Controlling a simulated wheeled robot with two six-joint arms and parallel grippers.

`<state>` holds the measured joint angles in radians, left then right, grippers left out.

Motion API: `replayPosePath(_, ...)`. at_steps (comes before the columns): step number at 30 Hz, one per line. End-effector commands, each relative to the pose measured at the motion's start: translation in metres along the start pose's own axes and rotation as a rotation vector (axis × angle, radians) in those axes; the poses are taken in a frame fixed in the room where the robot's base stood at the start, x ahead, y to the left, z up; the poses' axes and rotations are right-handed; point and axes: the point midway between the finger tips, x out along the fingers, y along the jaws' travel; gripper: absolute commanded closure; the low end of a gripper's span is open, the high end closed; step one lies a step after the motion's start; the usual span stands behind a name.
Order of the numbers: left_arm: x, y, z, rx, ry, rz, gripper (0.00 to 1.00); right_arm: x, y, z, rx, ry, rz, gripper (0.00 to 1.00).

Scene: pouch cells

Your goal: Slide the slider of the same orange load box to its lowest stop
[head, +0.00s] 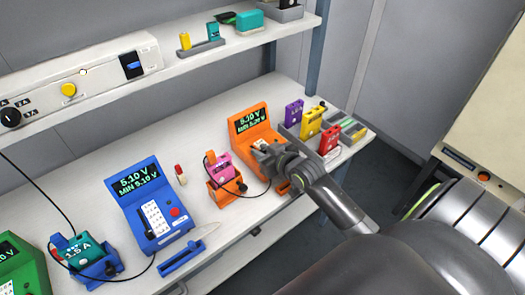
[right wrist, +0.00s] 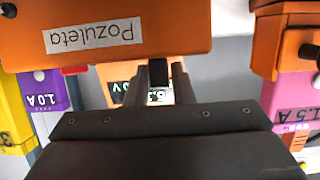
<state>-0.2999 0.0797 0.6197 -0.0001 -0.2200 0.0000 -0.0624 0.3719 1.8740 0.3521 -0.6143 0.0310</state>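The orange load box (head: 247,113) stands right of centre on the bench in the head view; its display shows 5.10 V with a MIN line beneath. My right gripper (head: 262,148) is at its front panel and hides most of the slider there. In the right wrist view, which is upside down, the box's orange part (right wrist: 180,20) bears a "Pozuleta" label. Between my right gripper's fingers (right wrist: 160,82) is a dark block, seemingly the slider knob (right wrist: 158,70); it fills the gap. The slider's height on its track is hidden. My left gripper is not in view.
A pink cell (head: 221,166) sits in an orange holder (head: 222,193) left of the box, with a black cable. Purple (head: 293,113), yellow (head: 310,124) and red (head: 330,139) cells stand to the right. A blue load box (head: 145,190) stands further left.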

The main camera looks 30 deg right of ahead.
Motion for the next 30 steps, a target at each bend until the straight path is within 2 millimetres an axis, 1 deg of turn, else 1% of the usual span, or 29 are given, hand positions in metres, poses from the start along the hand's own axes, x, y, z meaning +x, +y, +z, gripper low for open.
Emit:
replayPosePath(1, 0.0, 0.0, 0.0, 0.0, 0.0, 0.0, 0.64, 0.0, 0.0, 0.0, 0.0, 0.0, 0.0, 0.85)
replayPosePath(4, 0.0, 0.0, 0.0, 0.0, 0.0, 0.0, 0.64, 0.0, 0.0, 0.0, 0.0, 0.0, 0.0, 0.98)
replayPosePath(5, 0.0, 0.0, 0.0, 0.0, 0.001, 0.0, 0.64, 0.0, 0.0, 0.0, 0.0, 0.0, 0.0, 1.0)
replayPosePath(13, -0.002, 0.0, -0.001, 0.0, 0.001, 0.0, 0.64, -0.002, 0.0, 0.001, 0.0, -0.002, 0.0, 1.0)
replayPosePath(18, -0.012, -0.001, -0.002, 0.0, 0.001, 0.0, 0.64, -0.022, 0.001, 0.008, 0.001, -0.005, 0.0, 1.0)
replayPosePath(22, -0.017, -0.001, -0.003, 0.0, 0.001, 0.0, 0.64, -0.034, 0.001, 0.014, 0.001, -0.005, 0.0, 1.0)
replayPosePath(25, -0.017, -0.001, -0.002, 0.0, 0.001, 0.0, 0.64, -0.038, 0.0, 0.016, 0.001, -0.004, 0.0, 1.0)
replayPosePath(30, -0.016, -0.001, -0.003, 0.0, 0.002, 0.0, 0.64, -0.037, 0.0, 0.017, 0.001, -0.005, 0.0, 1.0)
